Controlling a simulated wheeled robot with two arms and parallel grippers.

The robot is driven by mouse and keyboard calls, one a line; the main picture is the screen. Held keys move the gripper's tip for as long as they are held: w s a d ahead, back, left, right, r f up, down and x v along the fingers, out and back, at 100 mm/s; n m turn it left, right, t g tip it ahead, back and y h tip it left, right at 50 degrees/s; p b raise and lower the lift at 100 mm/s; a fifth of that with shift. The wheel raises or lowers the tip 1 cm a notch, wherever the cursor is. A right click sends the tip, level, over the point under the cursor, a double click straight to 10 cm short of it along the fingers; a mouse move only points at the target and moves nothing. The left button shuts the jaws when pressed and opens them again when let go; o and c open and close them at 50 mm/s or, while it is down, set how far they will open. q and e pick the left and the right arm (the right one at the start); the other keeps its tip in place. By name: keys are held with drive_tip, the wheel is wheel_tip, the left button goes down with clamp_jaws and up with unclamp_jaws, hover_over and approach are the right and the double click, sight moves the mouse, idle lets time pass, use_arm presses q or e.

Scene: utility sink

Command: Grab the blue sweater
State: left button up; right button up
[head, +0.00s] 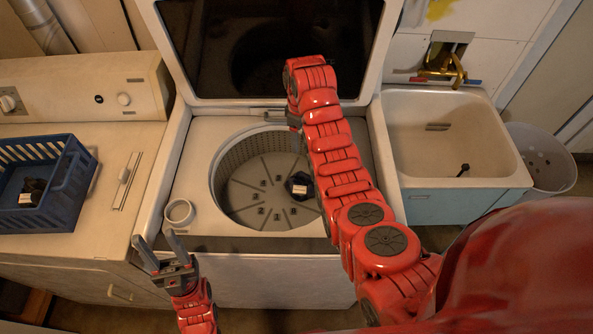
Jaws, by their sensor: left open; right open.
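A small dark bundle (298,185) with a white label lies on the floor of the washer drum (262,205), at its right side, partly behind my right arm. It looks dark blue or black and may be the blue sweater. A second dark bundle (33,188) with a white label lies in the blue basket (70,180); its colour is unclear. My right gripper (282,119) is above the far rim of the drum, open, apart from the bundle. My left gripper (158,248) is open and empty in front of the washer's front left.
The washer's lid (270,50) stands open behind the drum. A round white dispenser cup (179,212) is at the washer's left. A dryer (75,255) carries the basket. A utility sink (455,140) with a brass faucet (441,66) and a white bin (545,160) are right.

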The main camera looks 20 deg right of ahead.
drive_tip(key=b, duration=0.5)
hover_over(304, 173)
drive_tip(key=a, duration=0.1)
wheel_tip(304, 173, down, 5)
drive_tip(key=f, duration=0.2)
drive_tip(key=f+b, duration=0.1)
drive_tip(key=f, duration=0.3)
drive_tip(key=shift+w+a+f, duration=0.2)
drive_tip(key=shift+w, duration=0.05)
drive_tip(key=shift+d+f, duration=0.1)
drive_tip(key=shift+f, duration=0.3)
drive_tip(key=f, duration=0.1)
drive_tip(key=f+b, duration=0.1)
drive_tip(key=f, duration=0.1)
drive_tip(key=d+f, duration=0.1)
drive_tip(key=f, duration=0.1)
drive_tip(key=shift+s, duration=0.25)
drive_tip(key=shift+r, duration=0.1)
drive_tip(key=shift+c, duration=0.3)
clamp_jaws()
